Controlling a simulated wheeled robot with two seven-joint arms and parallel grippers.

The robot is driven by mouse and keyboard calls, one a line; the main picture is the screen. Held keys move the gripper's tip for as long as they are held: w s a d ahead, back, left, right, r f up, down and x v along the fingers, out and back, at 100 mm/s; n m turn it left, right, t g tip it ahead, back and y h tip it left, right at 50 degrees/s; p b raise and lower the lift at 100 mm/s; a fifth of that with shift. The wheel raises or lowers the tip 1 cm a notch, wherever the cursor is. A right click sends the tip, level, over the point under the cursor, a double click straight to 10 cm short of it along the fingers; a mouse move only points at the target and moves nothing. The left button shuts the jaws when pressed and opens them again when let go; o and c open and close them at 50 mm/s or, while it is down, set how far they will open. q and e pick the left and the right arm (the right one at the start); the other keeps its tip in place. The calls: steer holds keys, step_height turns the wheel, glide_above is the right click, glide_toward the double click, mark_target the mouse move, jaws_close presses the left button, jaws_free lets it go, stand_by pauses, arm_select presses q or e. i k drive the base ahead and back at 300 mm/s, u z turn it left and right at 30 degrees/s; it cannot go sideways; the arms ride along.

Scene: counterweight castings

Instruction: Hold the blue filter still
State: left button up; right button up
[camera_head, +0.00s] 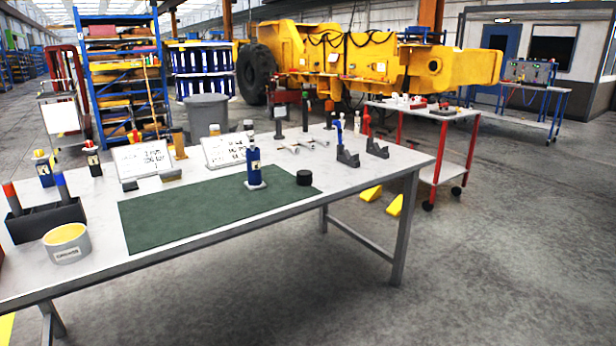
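The blue filter (253,168) looks like a dark blue cylinder with a narrower top. Neither of my grippers shows in the head view, and nothing is seen touching the filter.
The mat lies on a grey worktable (352,200). A yellow-lined tub (67,243) and a black holder (45,220) stand at left. Display boards (142,160) and dark brackets (347,157) stand behind. A red cart (440,160) is beyond; the mat's front is clear.

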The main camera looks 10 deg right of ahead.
mark_target(253, 159)
steer(key=z, duration=1.25)
steer(key=i, duration=2.85)
steer(key=u, duration=2.75)
